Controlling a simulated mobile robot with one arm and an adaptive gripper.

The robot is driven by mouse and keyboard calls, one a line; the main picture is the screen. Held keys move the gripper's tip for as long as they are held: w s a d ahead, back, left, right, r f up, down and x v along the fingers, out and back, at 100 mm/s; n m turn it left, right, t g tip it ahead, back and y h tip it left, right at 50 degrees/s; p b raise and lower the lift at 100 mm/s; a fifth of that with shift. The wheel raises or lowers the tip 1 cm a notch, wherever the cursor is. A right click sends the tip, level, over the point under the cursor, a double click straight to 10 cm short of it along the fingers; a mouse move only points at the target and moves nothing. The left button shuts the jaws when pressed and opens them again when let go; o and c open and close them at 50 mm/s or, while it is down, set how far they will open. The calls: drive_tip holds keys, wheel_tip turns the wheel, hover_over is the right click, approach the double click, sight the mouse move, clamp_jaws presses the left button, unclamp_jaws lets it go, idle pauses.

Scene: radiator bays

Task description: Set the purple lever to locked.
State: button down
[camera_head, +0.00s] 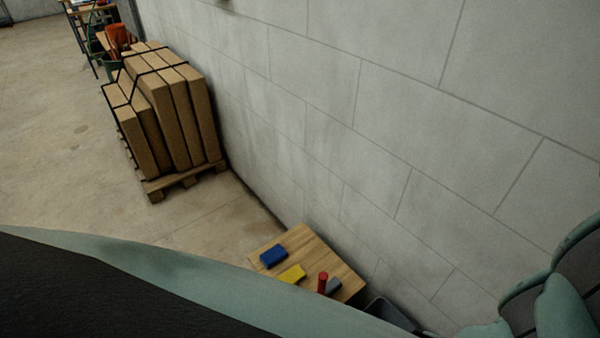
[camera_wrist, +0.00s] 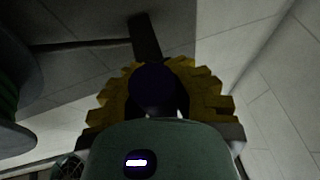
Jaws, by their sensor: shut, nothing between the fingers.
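In the wrist view, a dark purple rounded knob (camera_wrist: 153,88), which looks like the end of the lever, shows just beyond the green housing of my gripper (camera_wrist: 160,82). A dark bar (camera_wrist: 145,36) shows above the knob, close to the grey wall; whether the two are joined is unclear. The yellow ridged fingers curve in on both sides of the knob. The gripper is shut with nothing held; its fingertips are hard to make out behind the knob. Contact cannot be told. No lock marking is visible. The lever is not seen in the head view.
In the head view, a wooden table (camera_head: 257,245) stands by the block wall (camera_head: 300,90), with blue, yellow, red and grey items on it. Strapped boxes (camera_head: 170,105) stand on a pallet (camera_head: 185,181). Dark round shapes (camera_wrist: 20,80) are at the left of the wrist view.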

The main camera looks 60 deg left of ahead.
drive_tip(key=shift+s+a, duration=0.1)
idle(0.3)
drive_tip(key=c, duration=1.4)
unclamp_jaws()
drive_tip(key=shift+a+f, duration=0.1)
drive_tip(key=shift+a, duration=0.25)
drive_tip(key=o, duration=0.7)
drive_tip(key=shift+d, duration=0.15)
drive_tip(key=shift+c, duration=0.2)
drive_tip(key=v, duration=1.2)
